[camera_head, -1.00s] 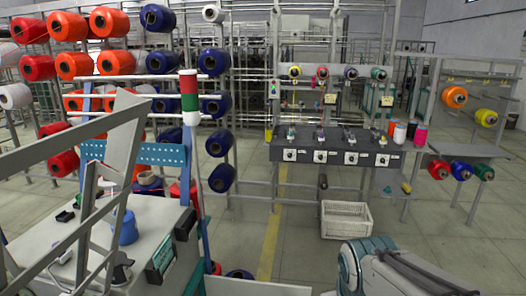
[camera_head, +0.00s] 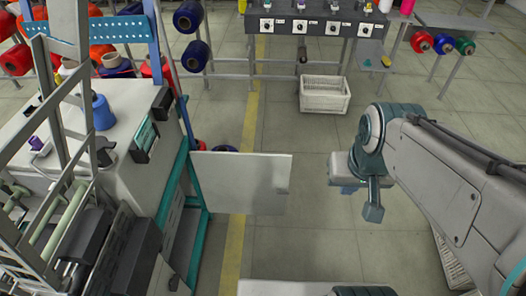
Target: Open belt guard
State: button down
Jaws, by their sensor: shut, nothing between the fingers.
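The belt guard looks to be a flat pale grey panel (camera_head: 242,183). Its left edge meets the teal frame (camera_head: 189,200) on the right side of the winding machine (camera_head: 120,165). The panel stands out from the machine's side like a swung door, with the frame's side exposed behind it. My gripper (camera_head: 357,191) hangs at the end of my arm, to the right of the panel and clear of it, over the floor. It is shut with nothing seen in it. Its fingertips are small and partly hidden by the wrist.
A white crate (camera_head: 325,95) stands on the floor beyond, under the dark control bench (camera_head: 310,22). A yellow floor line (camera_head: 238,240) runs past the machine. Floor between the panel and my arm is clear. Coloured bobbins hang on racks at the back.

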aim_at(170, 228)
jog(key=z, duration=0.5)
jog(key=i, duration=3.45)
jog(key=u, duration=4.5)
